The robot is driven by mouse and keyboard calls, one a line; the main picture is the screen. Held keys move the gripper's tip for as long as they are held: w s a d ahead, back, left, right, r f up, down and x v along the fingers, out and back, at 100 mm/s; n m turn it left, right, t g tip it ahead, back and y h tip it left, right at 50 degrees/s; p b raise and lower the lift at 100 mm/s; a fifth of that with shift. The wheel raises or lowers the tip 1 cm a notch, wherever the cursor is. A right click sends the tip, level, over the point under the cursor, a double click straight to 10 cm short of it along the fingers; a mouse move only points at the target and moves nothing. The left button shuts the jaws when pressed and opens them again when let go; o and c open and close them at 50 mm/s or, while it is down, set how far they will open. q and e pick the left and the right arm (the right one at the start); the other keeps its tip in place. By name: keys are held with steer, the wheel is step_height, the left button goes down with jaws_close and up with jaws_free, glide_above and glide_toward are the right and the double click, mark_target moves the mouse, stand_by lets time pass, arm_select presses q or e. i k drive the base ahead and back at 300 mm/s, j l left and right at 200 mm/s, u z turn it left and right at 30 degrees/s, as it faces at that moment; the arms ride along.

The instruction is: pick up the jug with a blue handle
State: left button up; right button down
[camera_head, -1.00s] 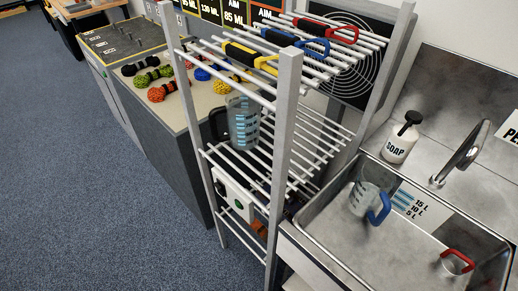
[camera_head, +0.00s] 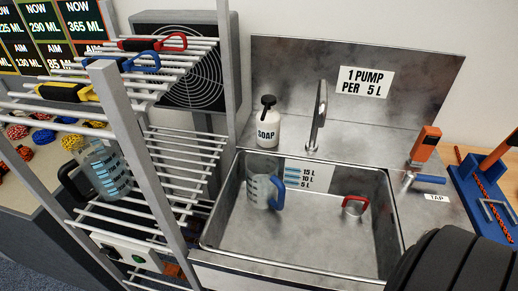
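The jug with a blue handle (camera_head: 260,190) is in the metal sink, near its back left corner. It is a clear jug with blue markings, and its blue handle (camera_head: 279,194) is on its right side. It seems to stand upright or slightly tilted. Neither of my grippers shows in the head view, so none is seen near the jug.
A red-handled vessel (camera_head: 354,206) is in the sink (camera_head: 310,243) at the right. A soap bottle (camera_head: 267,128) and the tap spout (camera_head: 319,112) stand behind. A drying rack (camera_head: 140,150) on the left holds a black-handled jug (camera_head: 107,172). A dark ribbed shape covers the lower right.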

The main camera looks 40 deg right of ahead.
mark_target(262, 180)
steer(key=l+z, duration=0.15)
steer(key=z, duration=1.05)
